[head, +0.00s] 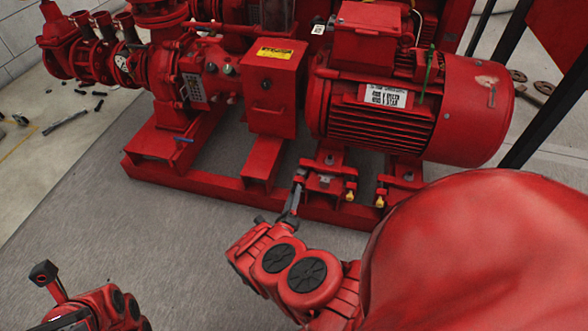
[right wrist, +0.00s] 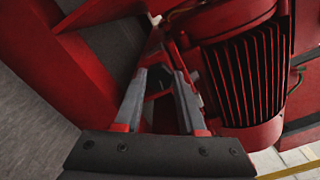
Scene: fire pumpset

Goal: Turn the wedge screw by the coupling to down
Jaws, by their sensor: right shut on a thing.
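The red motor (head: 400,115) sits on a red base frame (head: 215,188), with the coupling region at its left end beside the red control box (head: 270,85). My right gripper (head: 296,188) reaches up to the left end of the motor's near foot bracket and is shut on the wedge screw, which its fingers mostly hide. In the right wrist view, the two grey fingers (right wrist: 158,75) converge at a small dark and red part beside the finned motor (right wrist: 245,75). The screw's exact angle cannot be told. My left gripper (head: 45,272) is at the lower left, away from the pumpset; its opening is unclear.
Two yellow-tipped screws (head: 350,194) and (head: 380,201) show at the motor's feet, right of my right gripper. Red pump pipes (head: 90,50) stand at the upper left. Small dark parts lie on the far-left floor. The grey floor (head: 110,225) in front is clear.

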